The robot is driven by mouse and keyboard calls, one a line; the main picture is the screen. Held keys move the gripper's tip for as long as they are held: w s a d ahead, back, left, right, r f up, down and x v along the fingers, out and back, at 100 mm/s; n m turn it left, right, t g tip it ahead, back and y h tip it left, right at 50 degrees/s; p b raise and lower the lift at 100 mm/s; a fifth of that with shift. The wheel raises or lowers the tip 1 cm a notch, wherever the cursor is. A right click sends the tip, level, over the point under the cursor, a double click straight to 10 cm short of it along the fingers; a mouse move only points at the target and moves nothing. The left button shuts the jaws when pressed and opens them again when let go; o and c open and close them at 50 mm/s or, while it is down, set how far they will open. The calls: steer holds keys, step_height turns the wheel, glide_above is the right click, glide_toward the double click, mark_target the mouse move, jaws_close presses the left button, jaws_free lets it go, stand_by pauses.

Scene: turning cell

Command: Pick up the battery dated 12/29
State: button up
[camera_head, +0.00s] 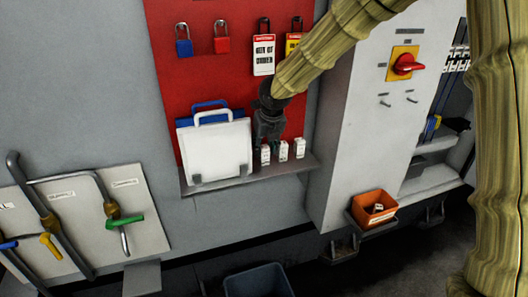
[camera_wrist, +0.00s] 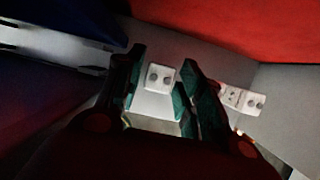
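Three white batteries stand in a row on the grey shelf under the red board: a left one (camera_head: 265,155), a middle one (camera_head: 283,151) and a right one (camera_head: 299,147). Their dates are too small to read. My gripper (camera_head: 268,138) is just above the left battery, pointing down. In the wrist view, my open fingers (camera_wrist: 160,88) stand on either side of one battery (camera_wrist: 160,77), with two round studs on its top. I cannot tell whether either finger touches it. The other two batteries (camera_wrist: 231,96) (camera_wrist: 254,103) are right of the right finger.
A white case (camera_head: 222,150) with a blue one behind it stands close left of my gripper. The shelf (camera_head: 215,184) has a raised lip. Padlocks (camera_head: 183,40) and tags (camera_head: 263,55) hang above. An orange bin (camera_head: 373,208) sits lower right.

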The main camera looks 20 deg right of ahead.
steer(key=shift+x, duration=0.75)
steer(key=shift+s, duration=0.1)
steer(key=c, duration=0.8)
steer(key=shift+c, duration=0.2)
